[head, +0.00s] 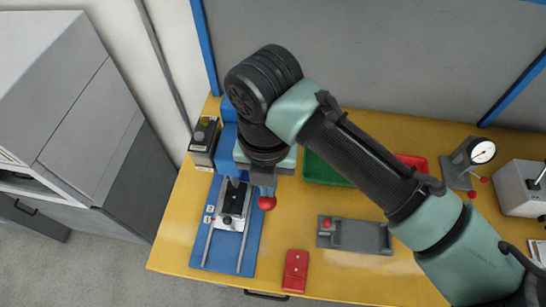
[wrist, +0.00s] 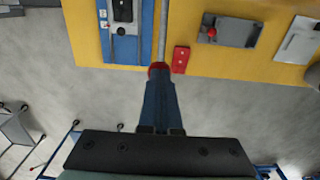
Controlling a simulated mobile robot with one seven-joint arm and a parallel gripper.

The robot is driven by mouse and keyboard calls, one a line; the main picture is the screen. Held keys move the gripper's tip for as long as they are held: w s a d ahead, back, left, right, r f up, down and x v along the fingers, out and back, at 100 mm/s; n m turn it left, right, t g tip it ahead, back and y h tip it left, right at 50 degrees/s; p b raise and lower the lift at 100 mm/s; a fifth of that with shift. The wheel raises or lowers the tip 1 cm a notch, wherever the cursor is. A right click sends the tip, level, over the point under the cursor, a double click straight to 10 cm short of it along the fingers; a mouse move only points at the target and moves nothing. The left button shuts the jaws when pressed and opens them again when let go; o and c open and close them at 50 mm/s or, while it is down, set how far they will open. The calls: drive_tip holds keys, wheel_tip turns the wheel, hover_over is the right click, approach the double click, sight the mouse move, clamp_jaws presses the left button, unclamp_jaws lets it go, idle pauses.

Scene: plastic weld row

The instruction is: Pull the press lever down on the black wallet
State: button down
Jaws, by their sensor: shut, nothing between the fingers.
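The blue press (head: 229,130) stands at the left of the table, mostly behind my arm. Its lever is a grey rod (wrist: 163,30) ending in a red ball knob (head: 267,203). The knob also shows in the wrist view (wrist: 158,67), right at my fingertips. My gripper (wrist: 158,78) is shut and empty, its tips overlapping the knob's near side; touch is hard to tell. A dark piece on the press's pale carriage (head: 231,222) sits under the ram; I cannot tell clearly whether it is the black wallet.
A red block (head: 296,271) lies near the table's front edge. A grey fixture (head: 354,236), a green tray (head: 325,172), a red tray (head: 411,162) and a dial gauge (head: 482,152) are to the right. A control box (head: 204,142) is beside the press.

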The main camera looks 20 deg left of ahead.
sight(266, 203)
drive_tip(key=shift+s+d+f, duration=0.1)
drive_tip(key=shift+s+f, duration=0.2)
drive_tip(key=shift+f, duration=0.15)
drive_tip(key=shift+s+d+f+b, duration=0.1)
drive_tip(key=shift+s+f+b, duration=0.2)
drive_tip(key=shift+f+b, duration=0.6)
drive_tip(key=shift+s+d+f+b, duration=0.1)
drive_tip(key=shift+s+f+b, duration=0.15)
drive_tip(key=shift+f+b, duration=0.6)
drive_tip(key=shift+f, duration=0.35)
drive_tip(key=w+r+p, duration=0.2)
drive_tip(key=r+p, duration=0.3)
drive_tip(key=r, duration=0.2)
drive_tip(key=w+a+r+p, duration=0.1)
drive_tip(key=w+r+p, duration=0.1)
drive_tip(key=r+p, duration=0.4)
drive_tip(key=shift+w+a+r, duration=0.2)
drive_tip(key=shift+w+r, duration=0.15)
drive_tip(key=shift+r, duration=0.35)
